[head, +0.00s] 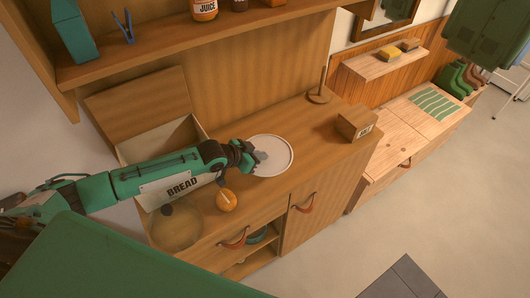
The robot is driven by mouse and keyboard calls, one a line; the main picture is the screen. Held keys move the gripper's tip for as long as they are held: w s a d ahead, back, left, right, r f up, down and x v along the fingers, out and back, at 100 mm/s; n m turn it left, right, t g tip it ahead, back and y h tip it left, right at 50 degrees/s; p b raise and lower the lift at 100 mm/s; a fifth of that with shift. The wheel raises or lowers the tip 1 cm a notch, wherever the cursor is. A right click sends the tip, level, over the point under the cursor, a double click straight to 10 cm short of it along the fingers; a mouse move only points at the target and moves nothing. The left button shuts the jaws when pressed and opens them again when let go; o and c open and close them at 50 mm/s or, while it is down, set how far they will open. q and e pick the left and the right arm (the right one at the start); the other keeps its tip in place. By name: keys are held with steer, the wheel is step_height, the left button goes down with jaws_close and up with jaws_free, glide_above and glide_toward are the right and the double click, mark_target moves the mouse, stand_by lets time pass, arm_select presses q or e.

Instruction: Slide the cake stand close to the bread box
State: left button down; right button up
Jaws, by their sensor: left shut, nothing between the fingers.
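The cake stand (283,168) is a pale round plate with a thin darker rim, on the wooden counter right of the bread box; its foot is hidden. The bread box (152,198) is a pale box with a BREAD label on its front and its wooden lid raised at the back. My left arm reaches across the box and hides part of it. My left gripper (260,158) is shut and empty, at the left part of the plate. I cannot tell whether it touches the plate. My right gripper is not in view.
An orange round object (227,201) stands just in front of my left forearm. A see-through dome (177,227) stands at the counter's front left. A wooden stand (319,95) and a small box (357,124) are to the right. The counter (290,198) is clear around the plate's right side.

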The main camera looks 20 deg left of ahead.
arm_select(q)
steer(key=s+a+b, duration=0.1)
steer(key=s, duration=0.1)
steer(key=s+a+b, duration=0.1)
steer(key=s+a, duration=0.1)
steer(key=s, duration=0.1)
steer(key=s+a+b, duration=0.1)
steer(key=s+a, duration=0.1)
steer(key=shift+s+a+f, duration=0.1)
steer(key=shift+s+a, duration=0.1)
steer(key=shift+s, duration=0.05)
steer(key=shift+s+a, duration=0.45)
steer(key=shift+s, duration=0.15)
steer(key=shift+d, duration=0.15)
